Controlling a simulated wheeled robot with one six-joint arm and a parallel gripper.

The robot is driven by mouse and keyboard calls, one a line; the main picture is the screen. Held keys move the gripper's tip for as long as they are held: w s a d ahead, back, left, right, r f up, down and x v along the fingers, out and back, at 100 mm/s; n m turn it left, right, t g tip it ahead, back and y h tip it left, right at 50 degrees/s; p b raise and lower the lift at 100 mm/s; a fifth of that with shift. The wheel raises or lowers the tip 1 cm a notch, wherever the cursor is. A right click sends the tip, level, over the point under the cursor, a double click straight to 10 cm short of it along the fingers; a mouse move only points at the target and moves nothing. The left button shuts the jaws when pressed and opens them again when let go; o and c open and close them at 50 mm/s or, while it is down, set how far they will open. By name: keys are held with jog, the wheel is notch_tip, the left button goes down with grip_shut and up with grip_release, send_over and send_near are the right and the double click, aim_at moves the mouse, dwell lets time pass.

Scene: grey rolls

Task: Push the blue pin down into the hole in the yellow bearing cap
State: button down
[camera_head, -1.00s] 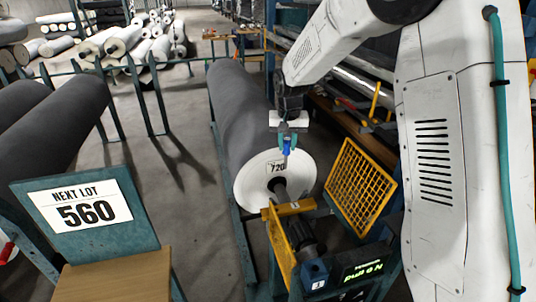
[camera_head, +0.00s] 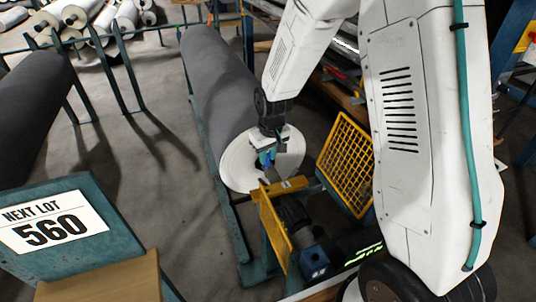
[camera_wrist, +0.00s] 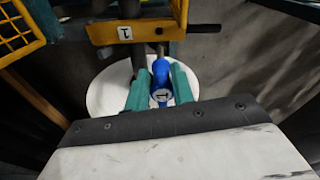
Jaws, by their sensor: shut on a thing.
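My gripper (camera_head: 267,157) is shut on the blue pin (camera_wrist: 161,82) just above the roll's near end. In the wrist view its two teal fingers (camera_wrist: 159,88) flank the pin's blue head, which bears a "1". A thin grey shank runs from the head toward the yellow bearing cap (camera_wrist: 128,31), also marked "1". In the head view the cap (camera_head: 286,187) lies just below and to the right of my gripper.
The grey roll (camera_head: 212,75) with its white end face (camera_head: 236,168) lies behind the cap. Yellow mesh guards (camera_head: 345,160) stand close on the right and in front. A "NEXT LOT 560" sign (camera_head: 52,222) stands at left. Open floor (camera_head: 150,150) lies between.

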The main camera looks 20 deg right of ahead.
jog(key=shift+s, duration=0.1)
jog(key=shift+s, duration=0.15)
jog(key=shift+f, duration=2.75)
jog(key=shift+f, duration=3.65)
